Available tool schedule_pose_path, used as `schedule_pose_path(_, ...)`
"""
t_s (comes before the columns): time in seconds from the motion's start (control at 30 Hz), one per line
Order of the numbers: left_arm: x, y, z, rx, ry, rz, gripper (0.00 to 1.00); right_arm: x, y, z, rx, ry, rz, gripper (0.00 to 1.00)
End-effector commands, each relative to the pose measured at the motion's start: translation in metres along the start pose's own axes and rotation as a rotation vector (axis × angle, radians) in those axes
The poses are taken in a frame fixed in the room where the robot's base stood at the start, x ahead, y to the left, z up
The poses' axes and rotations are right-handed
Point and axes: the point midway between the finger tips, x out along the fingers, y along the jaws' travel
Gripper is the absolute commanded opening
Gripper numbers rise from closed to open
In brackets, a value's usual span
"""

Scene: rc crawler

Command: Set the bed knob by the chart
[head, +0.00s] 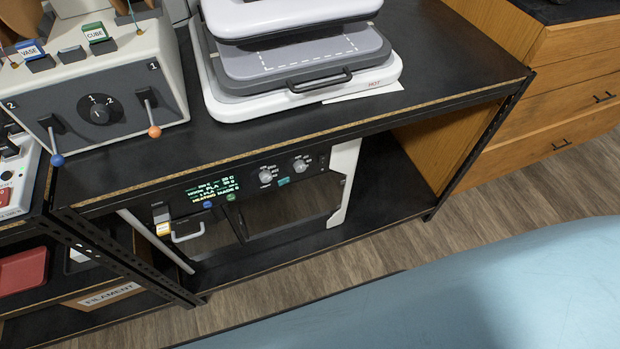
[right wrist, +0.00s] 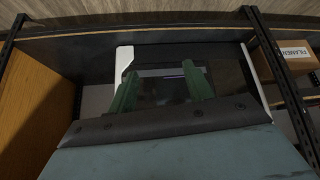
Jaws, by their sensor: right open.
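A machine on the shelf under the worktop has a dark front panel with a lit display (head: 214,190); its small text includes "PLA" and "HEATING", partly unreadable. Right of the display are two round knobs, a left one (head: 265,175) and a right one (head: 301,165); I cannot read which is the bed knob. I cannot make out a chart. My right gripper (right wrist: 159,70) is open and empty in the right wrist view, its green fingers apart before the machine's dark front. Neither knob can be made out there. My left gripper is in neither view.
A grey-and-white press (head: 300,60) and a two-lever control box (head: 110,85) stand on the black worktop (head: 440,75), whose front edge overhangs the panel. A metal post (head: 485,140) bounds the shelf at right.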

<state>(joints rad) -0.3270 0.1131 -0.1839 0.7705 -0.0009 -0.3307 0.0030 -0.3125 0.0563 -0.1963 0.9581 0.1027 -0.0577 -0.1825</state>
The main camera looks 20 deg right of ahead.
Motion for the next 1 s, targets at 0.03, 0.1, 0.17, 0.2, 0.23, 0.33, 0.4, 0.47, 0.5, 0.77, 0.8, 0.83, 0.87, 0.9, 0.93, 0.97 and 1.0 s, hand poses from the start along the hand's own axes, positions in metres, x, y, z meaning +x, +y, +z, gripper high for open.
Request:
schedule_pose_path(0.03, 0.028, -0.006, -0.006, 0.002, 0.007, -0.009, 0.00, 0.023, -0.001, -0.028, -0.007, 0.116, 0.011, 0.51)
schedule_pose_path(0.1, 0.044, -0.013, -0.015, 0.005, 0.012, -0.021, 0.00, 0.031, 0.002, -0.076, -0.022, 0.272, 0.034, 0.51)
schedule_pose_path(0.17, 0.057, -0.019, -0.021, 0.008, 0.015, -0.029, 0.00, 0.032, 0.005, -0.115, -0.033, 0.402, 0.061, 0.51)
schedule_pose_path(0.2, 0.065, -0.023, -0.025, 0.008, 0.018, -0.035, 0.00, 0.029, 0.008, -0.139, -0.040, 0.484, 0.082, 0.51)
schedule_pose_path(0.23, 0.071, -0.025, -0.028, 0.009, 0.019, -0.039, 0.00, 0.025, 0.010, -0.156, -0.043, 0.544, 0.097, 0.51)
schedule_pose_path(0.33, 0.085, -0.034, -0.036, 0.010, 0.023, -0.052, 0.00, 0.009, 0.017, -0.202, -0.053, 0.714, 0.152, 0.51)
schedule_pose_path(0.4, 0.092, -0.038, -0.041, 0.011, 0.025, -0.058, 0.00, -0.005, 0.022, -0.226, -0.055, 0.806, 0.187, 0.51)
schedule_pose_path(0.47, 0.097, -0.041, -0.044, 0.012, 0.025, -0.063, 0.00, -0.015, 0.026, -0.240, -0.056, 0.867, 0.212, 0.51)
schedule_pose_path(0.5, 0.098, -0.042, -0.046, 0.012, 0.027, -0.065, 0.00, -0.022, 0.028, -0.248, -0.055, 0.899, 0.225, 0.51)
schedule_pose_path(0.77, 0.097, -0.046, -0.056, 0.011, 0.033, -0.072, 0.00, -0.032, 0.035, -0.274, -0.055, 0.967, 0.258, 0.51)
schedule_pose_path(0.8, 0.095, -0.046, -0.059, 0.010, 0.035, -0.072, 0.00, -0.028, 0.036, -0.279, -0.055, 0.968, 0.258, 0.51)
schedule_pose_path(0.83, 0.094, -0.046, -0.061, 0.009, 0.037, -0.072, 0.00, -0.025, 0.037, -0.283, -0.055, 0.967, 0.257, 0.51)
schedule_pose_path(0.87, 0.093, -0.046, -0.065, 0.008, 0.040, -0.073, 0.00, -0.022, 0.038, -0.288, -0.055, 0.967, 0.257, 0.51)
schedule_pose_path(0.9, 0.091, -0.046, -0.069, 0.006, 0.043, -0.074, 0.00, -0.018, 0.040, -0.295, -0.055, 0.968, 0.257, 0.51)
schedule_pose_path(0.93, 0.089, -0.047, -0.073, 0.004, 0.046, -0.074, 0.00, -0.014, 0.041, -0.300, -0.054, 0.968, 0.257, 0.51)
schedule_pose_path(0.97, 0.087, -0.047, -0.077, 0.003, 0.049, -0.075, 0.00, -0.010, 0.042, -0.305, -0.055, 0.967, 0.257, 0.51)
schedule_pose_path(1.0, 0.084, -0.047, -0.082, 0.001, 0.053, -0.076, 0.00, -0.005, 0.044, -0.313, -0.055, 0.967, 0.256, 0.51)
